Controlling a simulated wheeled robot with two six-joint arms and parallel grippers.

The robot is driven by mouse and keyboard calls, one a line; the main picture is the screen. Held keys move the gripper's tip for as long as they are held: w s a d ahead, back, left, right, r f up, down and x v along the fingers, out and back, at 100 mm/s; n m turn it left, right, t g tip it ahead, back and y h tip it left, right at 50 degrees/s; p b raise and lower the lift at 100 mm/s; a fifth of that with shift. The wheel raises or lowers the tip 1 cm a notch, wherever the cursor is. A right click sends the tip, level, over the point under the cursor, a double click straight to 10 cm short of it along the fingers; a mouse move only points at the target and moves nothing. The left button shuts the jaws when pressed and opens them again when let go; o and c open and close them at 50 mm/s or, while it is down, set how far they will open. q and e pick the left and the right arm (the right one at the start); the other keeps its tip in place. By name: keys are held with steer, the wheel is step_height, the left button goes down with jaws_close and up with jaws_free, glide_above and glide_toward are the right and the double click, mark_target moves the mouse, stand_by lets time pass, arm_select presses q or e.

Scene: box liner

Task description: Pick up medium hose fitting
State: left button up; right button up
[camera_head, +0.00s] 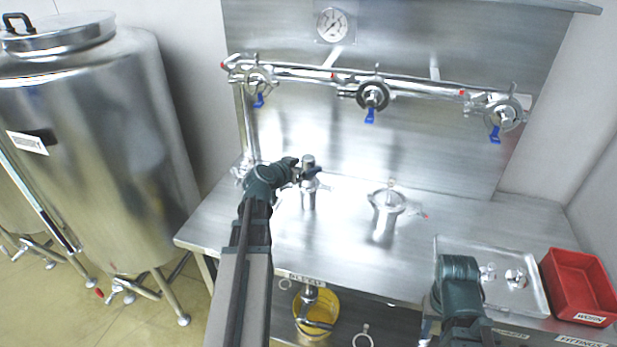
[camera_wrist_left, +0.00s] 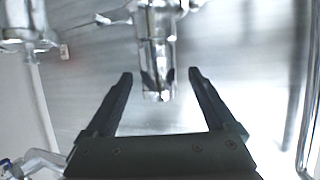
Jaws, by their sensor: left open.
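A shiny metal hose fitting (camera_head: 308,196) stands upright on the steel bench, left of centre. In the left wrist view this fitting (camera_wrist_left: 157,52) hangs in from the top, its end in the gap between my fingers. My left gripper (camera_wrist_left: 160,75) is open, with one dark finger on each side of it and a visible gap to both. In the head view the left gripper (camera_head: 309,172) is at the fitting's upper part. A second, wider-topped metal fitting (camera_head: 386,203) stands to its right. I cannot tell by size which is the medium one. My right arm shows, but its fingers do not.
A metal tray (camera_head: 448,246) with small fittings lies at the right, beside a red bin (camera_head: 580,285) labelled WORN. A pipe with valves and blue handles (camera_head: 370,116) runs along the back panel. A yellow bucket (camera_head: 322,310) stands beneath. A large steel tank (camera_head: 90,140) is left.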

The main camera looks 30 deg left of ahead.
arm_select(q)
steer(key=shift+b+x, duration=1.05)
steer(key=shift+x, duration=1.65)
steer(key=shift+c, duration=0.7)
jaws_close()
